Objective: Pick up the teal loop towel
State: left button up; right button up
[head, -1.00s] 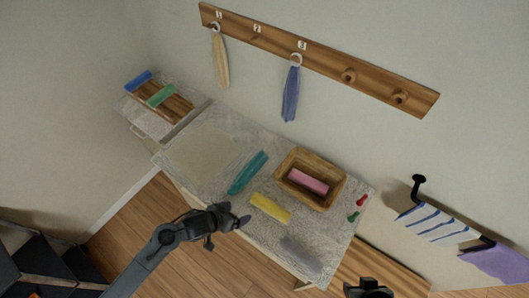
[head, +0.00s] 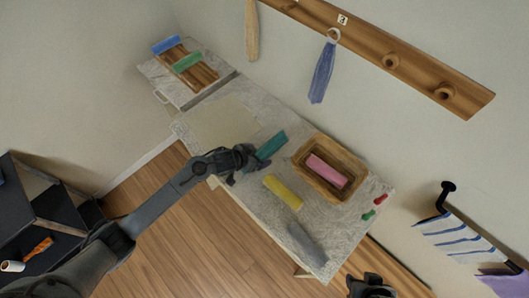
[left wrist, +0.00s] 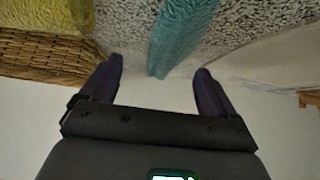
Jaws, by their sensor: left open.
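The teal towel (head: 271,145) lies on the grey speckled counter, its lower part hidden behind my left gripper (head: 238,163) in the head view. In the left wrist view the teal towel (left wrist: 180,38) runs down from the top edge, its near end between the two dark fingers of my open left gripper (left wrist: 160,65). The fingers stand apart on either side and are not closed on it. I cannot make out a loop on it. My right gripper (head: 370,287) shows only as a dark shape at the bottom edge; its jaws are unclear.
A yellow towel (head: 283,191) and a grey towel (head: 307,242) lie nearby on the counter (head: 335,235). A wooden tray (head: 303,157) holds a pink towel (head: 326,170). Red and green small items (head: 374,206) lie at the right. A blue towel (head: 322,72) hangs from the peg rail (head: 420,80).

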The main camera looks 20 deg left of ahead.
aim_at(261, 153)
pick_arm(q)
jog(key=shift+a+x, duration=0.2)
jog(key=shift+x, duration=1.1)
jog(key=shift+a+x, duration=0.2)
jog(key=shift+x, duration=1.1)
jog(key=shift+w, duration=0.1)
jog(key=c, duration=1.1)
